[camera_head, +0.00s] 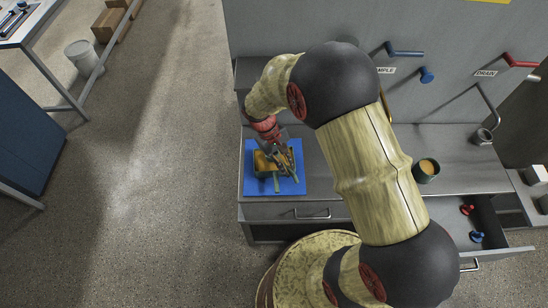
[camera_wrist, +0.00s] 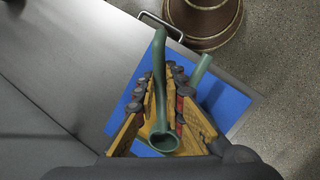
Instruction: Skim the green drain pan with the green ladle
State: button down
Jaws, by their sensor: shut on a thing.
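My gripper (camera_wrist: 163,112) has its yellow-and-black fingers shut on the green ladle (camera_wrist: 160,85). The ladle's round bowl end (camera_wrist: 164,142) shows low between the fingers, and its handle runs up past them. A second green bar (camera_wrist: 201,70) shows beside the right finger; it may be the handle of the drain pan. In the head view, my gripper (camera_head: 274,156) is over the blue mat (camera_head: 252,184), with a green handle (camera_head: 276,182) near it. The pan itself is largely hidden by the fingers, and I cannot tell whether the ladle touches it.
A dark green cup (camera_head: 427,170) with tan contents stands on the grey counter (camera_head: 458,150) to the right. An open drawer (camera_head: 490,240) holds red and blue knobs. Valve levers and a DRAIN label (camera_head: 486,73) are on the back panel.

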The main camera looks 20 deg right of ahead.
jog(key=shift+r+p, duration=2.7)
jog(key=shift+r, duration=1.2)
